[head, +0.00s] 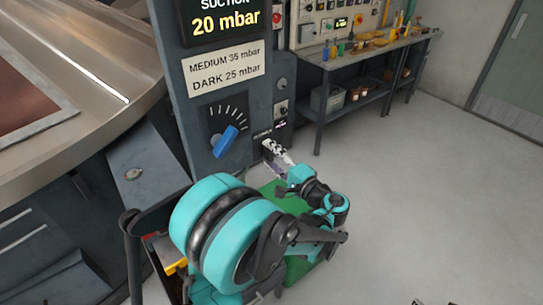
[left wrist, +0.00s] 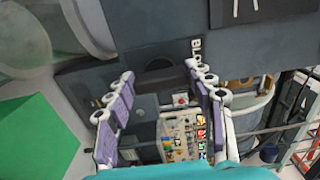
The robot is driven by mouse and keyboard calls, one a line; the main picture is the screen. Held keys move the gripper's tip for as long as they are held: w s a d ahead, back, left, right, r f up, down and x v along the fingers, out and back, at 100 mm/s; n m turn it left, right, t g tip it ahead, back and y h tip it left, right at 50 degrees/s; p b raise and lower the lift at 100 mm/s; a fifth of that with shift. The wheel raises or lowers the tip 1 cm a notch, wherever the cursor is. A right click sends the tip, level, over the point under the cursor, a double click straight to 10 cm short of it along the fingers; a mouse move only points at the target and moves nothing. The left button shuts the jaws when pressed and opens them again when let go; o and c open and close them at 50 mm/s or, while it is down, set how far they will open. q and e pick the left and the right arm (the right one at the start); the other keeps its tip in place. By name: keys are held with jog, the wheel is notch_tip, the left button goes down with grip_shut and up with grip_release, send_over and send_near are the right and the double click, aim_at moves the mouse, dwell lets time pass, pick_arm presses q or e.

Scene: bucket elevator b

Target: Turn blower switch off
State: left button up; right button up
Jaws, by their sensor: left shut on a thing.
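The blower switch (left wrist: 166,78) is a dark block on the grey cabinet face, between my finger tips in the left wrist view. Part of a white "BLO" label (left wrist: 196,50) shows beside it. My left gripper (left wrist: 160,72) is shut on the switch, with one purple-and-white finger on each side. In the head view my left gripper (head: 268,145) is at the cabinet front, just under the small dark label, and hides the switch there. The switch's exact setting cannot be read. Small tips of what seems to be my right gripper (head: 434,301) show at the bottom edge.
The cabinet (head: 178,120) has a blue dial knob (head: 226,141) left of my gripper and a display reading 20 mbar (head: 212,23) above. A workbench (head: 365,50) with tools stands behind. Open floor is at right.

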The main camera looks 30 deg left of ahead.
pick_arm(q)
jog(key=o, duration=1.2)
jog(key=shift+c, duration=0.2)
jog(key=v, duration=1.2)
jog(key=shift+f, duration=0.1)
